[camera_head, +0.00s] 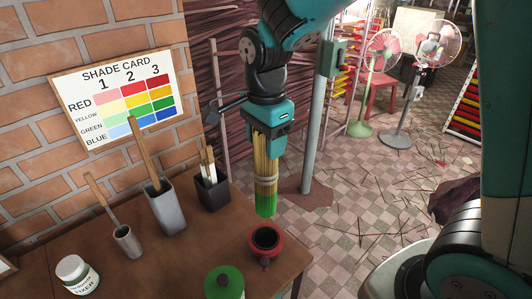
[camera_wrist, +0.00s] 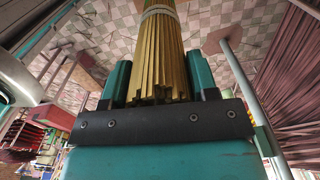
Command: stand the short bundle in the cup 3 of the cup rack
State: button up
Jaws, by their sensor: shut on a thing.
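My gripper (camera_head: 268,128) points down and is shut on a bundle of thin yellow-tan sticks (camera_head: 266,160). The bundle hangs upright below it, with a pale band around its middle and a bright green lower end. In the wrist view the bundle (camera_wrist: 160,58) sits between the two teal fingers of my gripper (camera_wrist: 160,85). The bundle hangs in the air, just beyond the back right of the wooden table and above the red pot in the picture. I cannot make out a cup rack or a numbered cup in either view.
The table (camera_head: 185,255) holds a red pot (camera_head: 265,241), a green-lidded jar (camera_head: 224,283), a white jar (camera_head: 77,275), grey holders (camera_head: 167,209) with wooden handles, and a black holder (camera_head: 213,193). A shade card (camera_head: 117,100) hangs on the brick wall. Fans (camera_head: 379,75) stand behind.

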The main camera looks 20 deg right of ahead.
jog(key=shift+r+p, duration=4.45)
jog(key=shift+r, duration=0.9)
